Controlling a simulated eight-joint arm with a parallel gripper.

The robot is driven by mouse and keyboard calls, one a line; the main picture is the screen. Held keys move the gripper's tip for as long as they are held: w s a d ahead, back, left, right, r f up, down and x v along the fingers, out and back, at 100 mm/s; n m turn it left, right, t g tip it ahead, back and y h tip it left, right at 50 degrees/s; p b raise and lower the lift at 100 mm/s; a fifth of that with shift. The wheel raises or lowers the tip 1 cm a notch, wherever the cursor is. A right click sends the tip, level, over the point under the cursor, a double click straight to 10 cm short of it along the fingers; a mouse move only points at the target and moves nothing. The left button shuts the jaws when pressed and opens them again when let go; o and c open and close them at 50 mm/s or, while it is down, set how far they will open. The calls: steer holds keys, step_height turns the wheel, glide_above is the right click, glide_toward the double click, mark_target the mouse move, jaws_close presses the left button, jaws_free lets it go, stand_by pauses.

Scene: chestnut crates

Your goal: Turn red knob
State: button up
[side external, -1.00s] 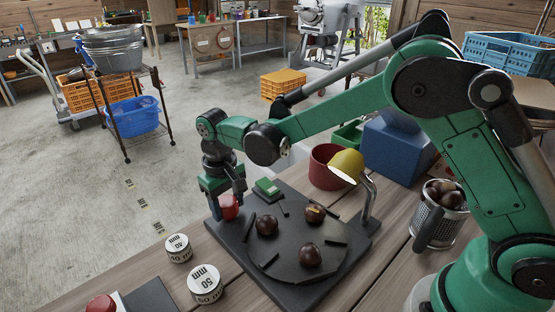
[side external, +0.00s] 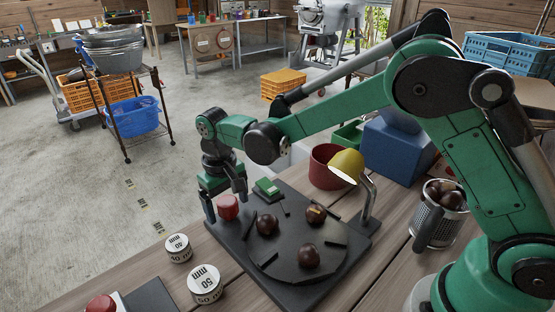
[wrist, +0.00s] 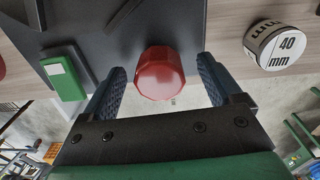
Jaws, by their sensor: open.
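The red knob (side external: 228,208) stands at the left corner of a dark square base plate (side external: 290,291). It also shows in the wrist view as a faceted red knob (wrist: 160,73). My gripper (side external: 226,206) is open, with one finger on either side of the knob. In the wrist view my gripper (wrist: 161,68) has a clear gap between each finger and the knob. A round dark disc (side external: 290,237) on the plate carries several brown chestnuts (side external: 309,256).
A green-and-white block (side external: 267,187) sits on the plate beside the knob. White 40 mm (side external: 178,248) and 50 mm (side external: 205,284) cylinders stand on the wooden table in front. A yellow lamp (side external: 347,165) and a red pot (side external: 326,166) stand behind the disc.

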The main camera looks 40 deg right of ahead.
mark_target(227, 202)
steer(key=shift+r, duration=2.75)
step_height(227, 202, down, 5)
steer(key=shift+f, duration=0.4)
steer(key=shift+n, duration=0.9)
